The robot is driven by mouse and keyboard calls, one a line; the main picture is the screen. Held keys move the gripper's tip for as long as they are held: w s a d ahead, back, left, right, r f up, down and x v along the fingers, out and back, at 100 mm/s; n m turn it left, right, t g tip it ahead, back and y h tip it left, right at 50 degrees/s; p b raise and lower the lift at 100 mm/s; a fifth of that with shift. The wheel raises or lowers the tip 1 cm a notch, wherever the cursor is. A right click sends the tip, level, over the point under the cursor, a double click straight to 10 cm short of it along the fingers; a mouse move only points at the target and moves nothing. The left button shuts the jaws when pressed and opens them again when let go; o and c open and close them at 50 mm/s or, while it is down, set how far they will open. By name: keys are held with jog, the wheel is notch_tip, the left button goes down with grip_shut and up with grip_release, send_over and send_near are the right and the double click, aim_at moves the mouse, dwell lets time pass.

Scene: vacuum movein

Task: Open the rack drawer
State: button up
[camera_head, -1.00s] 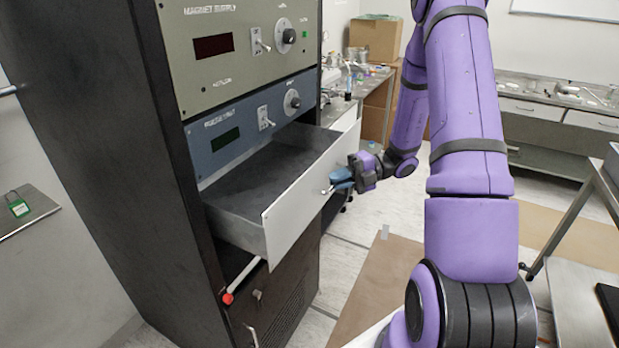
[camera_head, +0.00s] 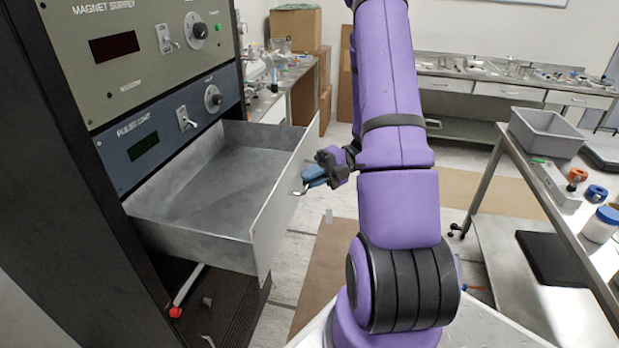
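The rack drawer (camera_head: 207,210) is a grey metal tray with a pale front panel (camera_head: 284,200), pulled well out of the black rack (camera_head: 62,190). Its inside looks empty. A small metal handle (camera_head: 298,193) sits on the outer face of the front panel. My gripper (camera_head: 314,178) is at this handle, with its blue-grey fingers at or very near it. The fingers look close together, but their gap and the grip itself are too small to make out.
Magnet supply and pulse unit panels sit above the drawer. A red-tipped rod (camera_head: 186,291) shows below it. A metal table (camera_head: 557,200) at right holds a grey bin (camera_head: 546,133) and a white jar (camera_head: 602,225). Cardboard boxes (camera_head: 296,28) stand behind. Floor between rack and table is partly clear.

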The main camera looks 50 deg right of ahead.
jog(key=o, duration=0.4)
jog(key=shift+c, duration=0.2)
jog(key=shift+d, duration=0.1)
jog(key=v, duration=1)
jog(key=shift+d, duration=0.3)
jog(key=shift+s+r, duration=0.1)
jog(key=a+r+n+g+h, duration=0.65)
jog(key=a+r+n, duration=0.75)
jog(key=n, duration=0.4)
jog(key=s+a+r+n+t+h, duration=0.4)
jog(key=a+n, duration=0.2)
jog(key=n, duration=0.5)
jog(key=s+a+r+n+t+h, duration=0.4)
jog(key=a+n, duration=0.3)
jog(key=n, duration=0.4)
jog(key=shift+s+a+r+h, duration=0.15)
jog(key=shift+s+r+h, duration=0.45)
jog(key=shift+h, duration=0.15)
